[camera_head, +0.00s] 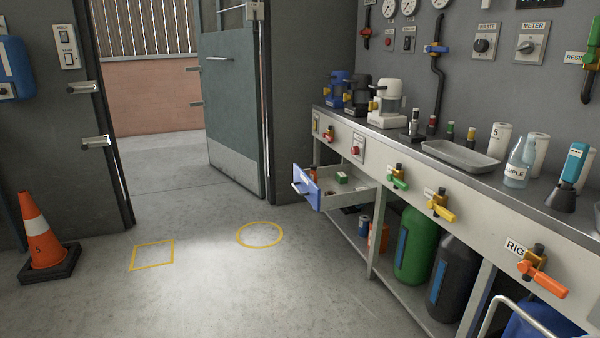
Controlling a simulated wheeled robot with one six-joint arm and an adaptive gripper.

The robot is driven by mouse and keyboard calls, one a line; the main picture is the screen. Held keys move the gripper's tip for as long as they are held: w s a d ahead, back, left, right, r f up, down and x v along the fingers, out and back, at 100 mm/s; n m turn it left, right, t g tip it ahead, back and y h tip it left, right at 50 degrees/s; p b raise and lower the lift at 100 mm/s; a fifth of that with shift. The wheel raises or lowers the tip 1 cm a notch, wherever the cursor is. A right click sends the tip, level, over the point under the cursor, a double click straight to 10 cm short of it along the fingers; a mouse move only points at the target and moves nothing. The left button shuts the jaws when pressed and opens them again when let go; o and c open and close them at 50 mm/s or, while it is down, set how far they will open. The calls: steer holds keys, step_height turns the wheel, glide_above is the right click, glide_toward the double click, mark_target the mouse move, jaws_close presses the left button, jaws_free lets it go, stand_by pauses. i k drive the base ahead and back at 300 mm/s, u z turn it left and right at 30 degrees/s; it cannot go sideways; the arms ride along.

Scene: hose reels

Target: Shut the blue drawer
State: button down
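The blue drawer (306,187) stands pulled out from the front of the workbench (365,145), near the bench's far end. Its blue front has a handle (299,189) and faces left into the room. Small items lie inside it, among them a green box (341,177) and an orange item. My gripper is not in view.
Below the bench stand a green cylinder (416,244) and a dark cylinder (454,275). Coloured valve handles, such as the orange one (547,283), stick out from the bench front. A traffic cone (42,238) stands at left. The floor (225,285) before the drawer is clear.

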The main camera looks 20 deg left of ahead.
mark_target(345, 196)
steer(key=u, duration=0.6)
steer(key=i, duration=0.85)
steer(key=u, duration=0.55)
steer(key=i, duration=1.4)
steer(key=z, duration=0.5)
